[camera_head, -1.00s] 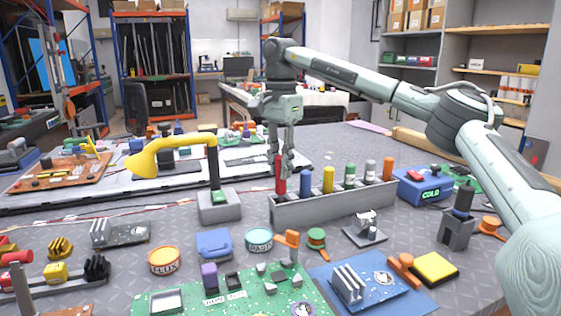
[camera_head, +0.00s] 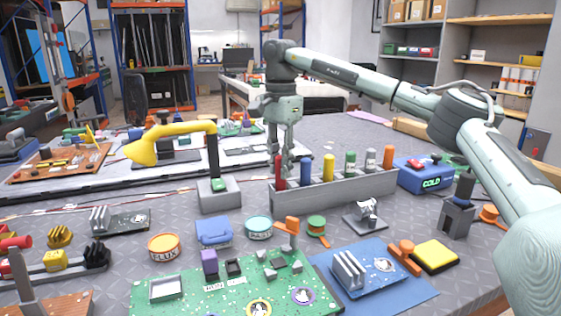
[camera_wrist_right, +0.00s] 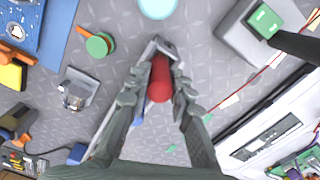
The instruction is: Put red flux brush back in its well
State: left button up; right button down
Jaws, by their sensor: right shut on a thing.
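The red flux brush (camera_head: 280,172) is upright at the left end of the long grey rack (camera_head: 335,192). Its lower end meets the rack's top; how deep it sits in the well is hard to tell. My right gripper (camera_head: 282,160) is above the rack with its fingers down and shut on the red brush. In the right wrist view the red brush (camera_wrist_right: 160,80) lies between the two fingers (camera_wrist_right: 160,88). My left gripper is not in view.
Blue (camera_head: 306,170), yellow (camera_head: 328,168), green, grey and orange-topped tools stand in the same rack, right of the red brush. A yellow-armed device (camera_head: 170,140) on a grey base stands left. A blue COLD box (camera_head: 422,175) is right of the rack.

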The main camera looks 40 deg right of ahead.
jog(key=shift+f, duration=0.65)
jog(key=c, duration=1.3)
grip_release()
notch_tip(320, 180, up, 12)
jog(key=shift+f, duration=0.1)
